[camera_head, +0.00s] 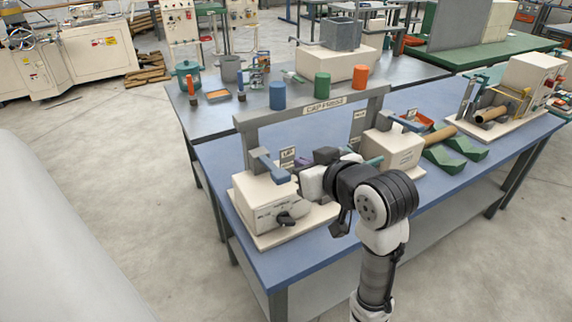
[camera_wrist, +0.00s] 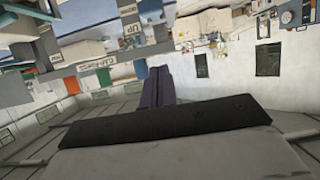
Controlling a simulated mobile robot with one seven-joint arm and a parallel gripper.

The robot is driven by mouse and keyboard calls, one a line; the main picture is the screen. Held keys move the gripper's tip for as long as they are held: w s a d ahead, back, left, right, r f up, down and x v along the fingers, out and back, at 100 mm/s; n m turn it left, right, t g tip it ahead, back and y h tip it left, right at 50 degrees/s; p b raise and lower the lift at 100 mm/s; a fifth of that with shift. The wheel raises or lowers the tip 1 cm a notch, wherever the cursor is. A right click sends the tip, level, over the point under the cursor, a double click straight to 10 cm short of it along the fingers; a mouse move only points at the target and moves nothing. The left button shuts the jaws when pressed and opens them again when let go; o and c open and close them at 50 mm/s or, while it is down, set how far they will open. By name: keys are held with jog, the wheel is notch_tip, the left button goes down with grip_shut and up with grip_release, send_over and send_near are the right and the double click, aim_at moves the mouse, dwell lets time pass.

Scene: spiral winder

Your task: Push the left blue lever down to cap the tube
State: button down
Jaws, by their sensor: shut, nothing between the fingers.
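The cap press (camera_head: 323,105) stands on the blue table, with a cream block at each end. The left blue lever (camera_head: 269,166) sits on top of the left block (camera_head: 262,204), sloping down toward the front, beside a sign reading UP (camera_head: 288,155). My gripper (camera_head: 301,163) is just right of this lever; its purple fingers are shut and empty. I cannot tell whether they touch the lever. The shut fingers also show in the wrist view (camera_wrist: 158,87). The right lever (camera_head: 406,122) is on the right block. My arm hides the middle of the press, so I cannot make out the tube there.
A brown tube (camera_head: 440,136) lies near green wedge holders (camera_head: 457,150) on the right of the blue table (camera_head: 344,257). Another machine (camera_head: 530,80) stands beyond. Blue, green and orange cylinders stand on the grey table behind. The press crossbar is an obstacle behind my gripper.

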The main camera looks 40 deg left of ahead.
jog(key=p, duration=0.3)
send_over(284, 181)
jog(key=f, duration=0.3)
jog(key=shift+a+f, duration=0.15)
jog(key=shift+a, duration=0.05)
notch_tip(284, 181, down, 3)
jog(key=shift+d+p, duration=0.1)
jog(key=shift+p, duration=0.2)
jog(key=shift+d+f, duration=0.1)
jog(key=shift+f, duration=0.55)
jog(key=shift+f, duration=0.15)
jog(key=f+b, duration=0.1)
jog(key=b, duration=0.1)
jog(key=f+y+b, duration=0.1)
jog(key=b, duration=0.2)
jog(key=f+t+y+b, duration=0.1)
jog(key=b, duration=0.1)
jog(key=shift+s+d, duration=0.1)
jog(key=shift+d, duration=0.15)
jog(key=shift+s+d+f+b, duration=0.1)
jog(key=shift+d+f+b, duration=0.05)
jog(key=shift+f+b, duration=0.75)
